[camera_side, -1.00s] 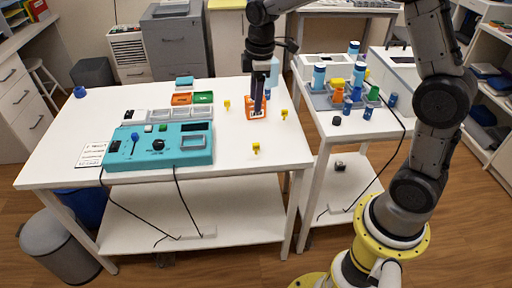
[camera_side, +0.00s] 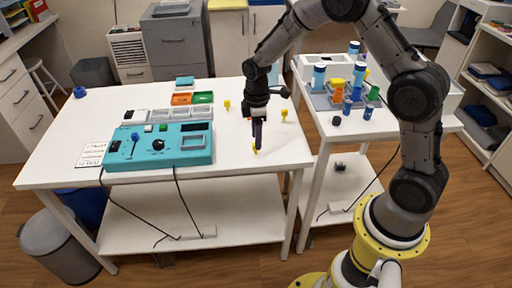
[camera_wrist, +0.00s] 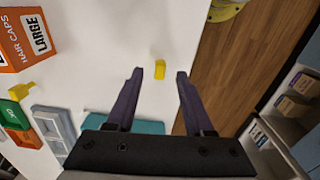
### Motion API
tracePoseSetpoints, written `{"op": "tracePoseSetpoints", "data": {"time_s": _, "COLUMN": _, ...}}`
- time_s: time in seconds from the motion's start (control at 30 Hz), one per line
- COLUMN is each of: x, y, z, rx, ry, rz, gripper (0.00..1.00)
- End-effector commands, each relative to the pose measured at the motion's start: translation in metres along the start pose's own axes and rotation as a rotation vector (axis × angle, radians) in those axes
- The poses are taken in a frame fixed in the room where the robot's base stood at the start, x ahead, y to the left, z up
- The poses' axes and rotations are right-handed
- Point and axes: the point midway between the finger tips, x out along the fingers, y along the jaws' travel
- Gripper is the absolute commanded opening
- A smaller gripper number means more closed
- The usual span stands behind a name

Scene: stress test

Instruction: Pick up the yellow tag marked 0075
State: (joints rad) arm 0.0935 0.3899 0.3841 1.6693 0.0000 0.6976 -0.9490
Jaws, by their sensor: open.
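A small yellow tag (camera_wrist: 160,69) shows in the wrist view between my open fingertips and slightly beyond them; no number can be read on it. In the side view, a bit of this yellow tag (camera_side: 254,150) shows at the tips of my gripper (camera_side: 257,147), near the table's front right. My gripper (camera_wrist: 160,75) is open, pointing down with nothing held. A second yellow tag (camera_side: 227,104) stands farther back to the left, and a third (camera_side: 284,114) to the right. One yellow tag (camera_wrist: 22,91) also shows at the wrist view's left edge.
An orange box (camera_wrist: 24,38) reading HAIR CAPS LARGE stands at the wrist view's upper left. A teal control panel (camera_side: 160,158) lies left of my gripper, with grey, orange and green trays behind. The white table (camera_side: 90,115) is clear around the near tag.

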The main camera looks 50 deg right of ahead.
Motion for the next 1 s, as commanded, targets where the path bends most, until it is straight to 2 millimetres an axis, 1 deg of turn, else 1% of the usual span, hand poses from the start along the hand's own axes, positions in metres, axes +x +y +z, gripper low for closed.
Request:
{"op": "tracePoseSetpoints", "data": {"time_s": 0.03, "x": 0.009, "y": -0.001, "z": 0.0, "rx": -0.001, "ry": -0.003, "rz": -0.004, "gripper": 0.53}}
{"op": "tracePoseSetpoints", "data": {"time_s": 0.1, "x": 0.02, "y": -0.001, "z": -0.001, "rx": -0.001, "ry": -0.003, "rz": -0.004, "gripper": 0.53}}
{"op": "tracePoseSetpoints", "data": {"time_s": 0.23, "x": 0.035, "y": -0.001, "z": -0.001, "rx": 0.0, "ry": -0.002, "rz": -0.003, "gripper": 0.53}}
{"op": "tracePoseSetpoints", "data": {"time_s": 0.33, "x": 0.039, "y": 0.0, "z": -0.002, "rx": 0.0, "ry": -0.001, "rz": -0.001, "gripper": 0.53}}
{"op": "tracePoseSetpoints", "data": {"time_s": 0.53, "x": 0.04, "y": 0.0, "z": -0.002, "rx": 0.0, "ry": 0.0, "rz": 0.0, "gripper": 0.53}}
{"op": "tracePoseSetpoints", "data": {"time_s": 0.57, "x": 0.04, "y": 0.0, "z": -0.002, "rx": 0.0, "ry": 0.0, "rz": 0.0, "gripper": 0.51}}
{"op": "tracePoseSetpoints", "data": {"time_s": 0.6, "x": 0.04, "y": 0.0, "z": -0.002, "rx": 0.0, "ry": 0.0, "rz": -0.001, "gripper": 0.43}}
{"op": "tracePoseSetpoints", "data": {"time_s": 0.67, "x": 0.04, "y": 0.0, "z": -0.002, "rx": 0.0, "ry": 0.0, "rz": -0.001, "gripper": 0.33}}
{"op": "tracePoseSetpoints", "data": {"time_s": 0.7, "x": 0.04, "y": 0.0, "z": -0.002, "rx": 0.0, "ry": 0.0, "rz": -0.001, "gripper": 0.26}}
{"op": "tracePoseSetpoints", "data": {"time_s": 0.83, "x": 0.039, "y": 0.0, "z": -0.002, "rx": 0.0, "ry": 0.0, "rz": -0.001, "gripper": 0.02}}
{"op": "tracePoseSetpoints", "data": {"time_s": 0.87, "x": 0.039, "y": 0.0, "z": -0.002, "rx": 0.0, "ry": 0.0, "rz": -0.001, "gripper": 0.0}}
{"op": "tracePoseSetpoints", "data": {"time_s": 1.0, "x": 0.039, "y": 0.0, "z": -0.002, "rx": 0.0, "ry": 0.0, "rz": 0.0, "gripper": 0.0}}
